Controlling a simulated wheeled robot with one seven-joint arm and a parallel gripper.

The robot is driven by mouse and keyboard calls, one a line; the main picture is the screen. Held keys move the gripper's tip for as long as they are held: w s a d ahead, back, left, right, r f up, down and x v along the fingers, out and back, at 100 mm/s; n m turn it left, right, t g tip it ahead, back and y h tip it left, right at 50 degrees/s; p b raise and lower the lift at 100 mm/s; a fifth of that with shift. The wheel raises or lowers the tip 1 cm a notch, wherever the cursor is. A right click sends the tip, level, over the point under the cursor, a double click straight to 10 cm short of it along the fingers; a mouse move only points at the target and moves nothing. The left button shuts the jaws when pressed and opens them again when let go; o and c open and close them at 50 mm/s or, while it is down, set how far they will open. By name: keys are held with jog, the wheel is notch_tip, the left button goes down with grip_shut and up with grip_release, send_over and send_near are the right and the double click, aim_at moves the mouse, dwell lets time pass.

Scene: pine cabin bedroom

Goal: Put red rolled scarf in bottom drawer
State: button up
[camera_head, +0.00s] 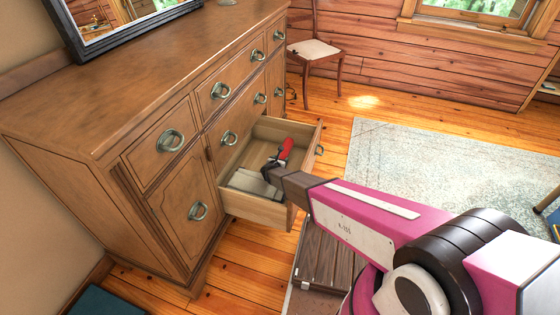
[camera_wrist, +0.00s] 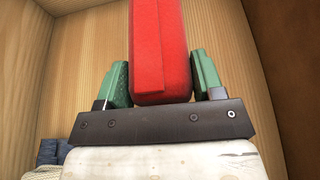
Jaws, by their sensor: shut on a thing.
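The red rolled scarf (camera_head: 286,149) is in my gripper (camera_head: 274,165), inside the open bottom drawer (camera_head: 258,209) of the wooden dresser. In the wrist view the red scarf (camera_wrist: 161,50) stands between the two green fingers of my gripper (camera_wrist: 160,82), which is shut on it. The drawer's pale wooden floor and walls (camera_wrist: 80,55) surround the scarf in that view. Whether the scarf touches the drawer floor I cannot tell. My gripper hides part of the drawer.
A pale folded item (camera_head: 252,182) lies in the drawer's near part, and dark blue cloth (camera_wrist: 50,153) shows at lower left in the wrist view. The dresser (camera_head: 150,205) stands left. A chair (camera_head: 314,50) is behind, and a pale rug (camera_head: 450,160) lies right.

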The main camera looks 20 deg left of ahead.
jog(key=shift+f, duration=0.35)
jog(key=o, duration=1.1)
jog(key=shift+c, duration=0.2)
jog(key=shift+r, duration=0.1)
jog(key=shift+r, duration=0.3)
jog(key=v, duration=1.2)
jog(key=shift+r, duration=0.15)
